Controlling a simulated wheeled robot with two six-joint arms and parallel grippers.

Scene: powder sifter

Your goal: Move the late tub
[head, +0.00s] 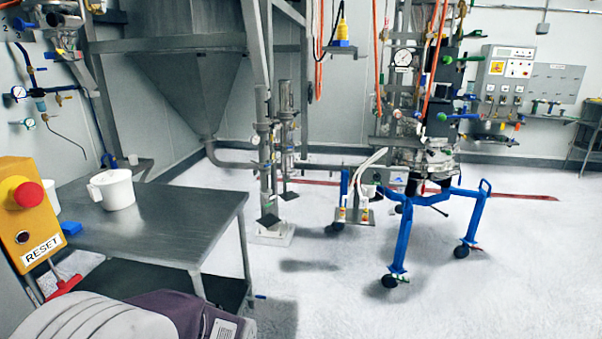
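A white tub (113,190) with a handle on its left side stands upright on the grey metal table (185,232) at the left. A second white object (50,198) shows only in part behind the yellow reset box, so I cannot tell whether it is also a tub. Nothing in view marks which one is the late tub. Neither of my grippers is in view.
The yellow reset box (32,212) with a red button stands at the left edge. A blue item (71,228) lies near the table's left edge. A blue wheeled frame (399,240) stands right of centre. The floor (330,300) in front is clear.

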